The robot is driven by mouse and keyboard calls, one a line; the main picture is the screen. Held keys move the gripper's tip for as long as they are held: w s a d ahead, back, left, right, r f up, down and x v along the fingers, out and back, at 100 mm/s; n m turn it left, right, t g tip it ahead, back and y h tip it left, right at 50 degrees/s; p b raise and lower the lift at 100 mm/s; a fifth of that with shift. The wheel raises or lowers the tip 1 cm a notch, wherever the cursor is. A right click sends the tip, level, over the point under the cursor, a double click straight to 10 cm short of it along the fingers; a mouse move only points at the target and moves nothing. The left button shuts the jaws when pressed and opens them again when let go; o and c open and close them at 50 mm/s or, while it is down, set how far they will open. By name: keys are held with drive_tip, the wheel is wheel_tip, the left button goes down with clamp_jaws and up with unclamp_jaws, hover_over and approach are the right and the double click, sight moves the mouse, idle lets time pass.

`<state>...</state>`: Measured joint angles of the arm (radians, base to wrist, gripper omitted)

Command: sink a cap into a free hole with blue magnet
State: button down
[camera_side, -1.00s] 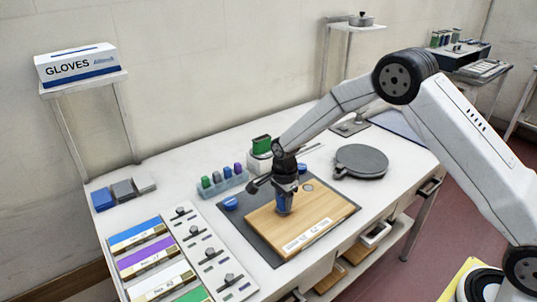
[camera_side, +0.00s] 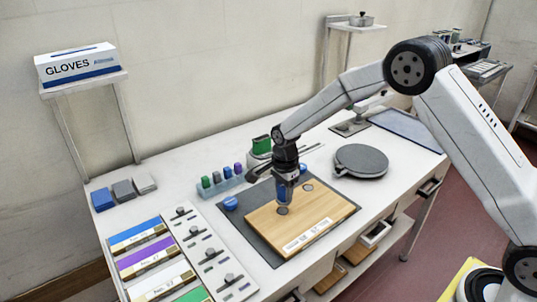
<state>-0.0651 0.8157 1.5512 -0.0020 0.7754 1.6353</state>
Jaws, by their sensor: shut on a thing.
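My gripper (camera_side: 286,178) is shut on a blue magnet (camera_side: 284,195), a short upright blue piece. It is held over the wooden board (camera_side: 325,210), with its lower end just above a dark round spot (camera_side: 282,211). I cannot tell if that spot is an empty hole or a cap set in one. A second round spot (camera_side: 308,187) shows farther back on the board. Another blue piece (camera_side: 302,168) shows behind the gripper.
A rack (camera_side: 223,188) of green, blue and purple pieces stands behind the mat. A grey round plate (camera_side: 361,160) lies to the right. A panel with knobs (camera_side: 205,252) and coloured boxes (camera_side: 143,247) fill the left. A green-topped device (camera_side: 262,145) stands behind my gripper.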

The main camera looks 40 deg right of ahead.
drive_tip(key=shift+r, duration=1.7)
